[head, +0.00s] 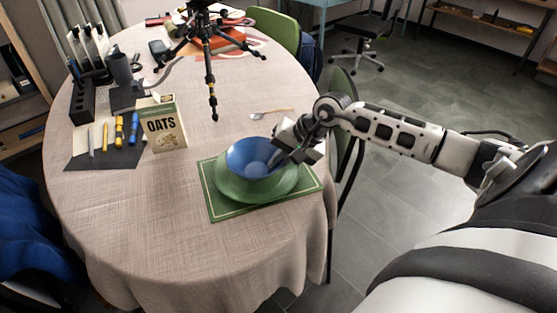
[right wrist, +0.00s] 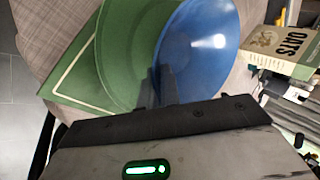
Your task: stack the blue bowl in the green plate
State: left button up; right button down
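The blue bowl (head: 250,160) is upright over the green plate (head: 258,192), a little toward its far side. I cannot tell whether it touches the plate. The green plate lies on a green placemat with a pale border line. My right gripper (head: 282,156) is at the bowl's right rim. In the right wrist view its fingers (right wrist: 162,88) are close together, one on each side of the rim of the blue bowl (right wrist: 205,50). The green plate (right wrist: 128,50) shows beside the bowl there. My left gripper is not in view.
The placemat (head: 219,207) is near the table's right edge. An oats box (head: 162,125) stands to the left, beside a dark mat with several pens and markers. A spoon (head: 270,114) lies behind the bowl. A black tripod (head: 208,65) stands farther back.

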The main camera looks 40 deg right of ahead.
jog(key=c, duration=1.6)
grip_release()
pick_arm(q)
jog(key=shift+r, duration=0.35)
